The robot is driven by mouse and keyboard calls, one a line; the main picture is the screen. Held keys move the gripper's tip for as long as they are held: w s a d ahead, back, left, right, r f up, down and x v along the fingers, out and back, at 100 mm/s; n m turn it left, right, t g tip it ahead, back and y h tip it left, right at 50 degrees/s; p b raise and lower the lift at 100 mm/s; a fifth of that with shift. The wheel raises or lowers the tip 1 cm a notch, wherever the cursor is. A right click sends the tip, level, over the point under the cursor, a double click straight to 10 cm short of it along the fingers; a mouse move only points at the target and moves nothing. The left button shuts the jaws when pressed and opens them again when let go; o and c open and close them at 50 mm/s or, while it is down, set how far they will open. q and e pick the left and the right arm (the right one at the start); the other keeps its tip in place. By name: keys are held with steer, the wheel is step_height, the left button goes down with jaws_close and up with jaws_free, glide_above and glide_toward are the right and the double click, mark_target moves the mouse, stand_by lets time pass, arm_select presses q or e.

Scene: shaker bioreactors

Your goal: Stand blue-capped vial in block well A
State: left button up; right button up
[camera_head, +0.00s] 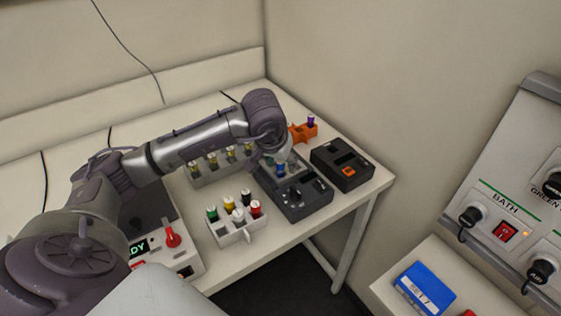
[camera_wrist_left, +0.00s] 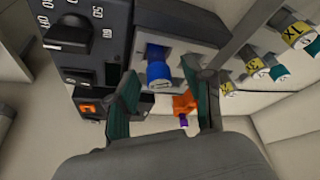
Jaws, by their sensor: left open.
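The blue-capped vial (camera_head: 281,170) stands in the light grey block (camera_head: 270,161) on a dark dial unit (camera_head: 305,198). In the left wrist view its blue cap (camera_wrist_left: 158,74) shows between my fingers, with the block (camera_wrist_left: 177,46) behind it. My left gripper (camera_wrist_left: 160,78) is open, one finger on each side of the cap. I cannot tell whether either finger touches it. In the head view the left gripper (camera_head: 279,158) is over the block and partly hidden by its own wrist. No well letter is readable. My right gripper is in neither view.
A white rack (camera_head: 232,236) holds several coloured-cap vials in front of the unit. Another rack (camera_head: 203,179) with yellow-marked vials stands behind. An orange holder (camera_head: 300,132) with a purple-capped vial and a black device (camera_head: 343,166) stand at the right, near the bench edge.

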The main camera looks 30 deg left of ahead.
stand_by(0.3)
arm_select(q)
steer(key=shift+r+p, duration=1.95)
steer(key=shift+r, duration=1.6)
steer(key=shift+f, duration=0.1)
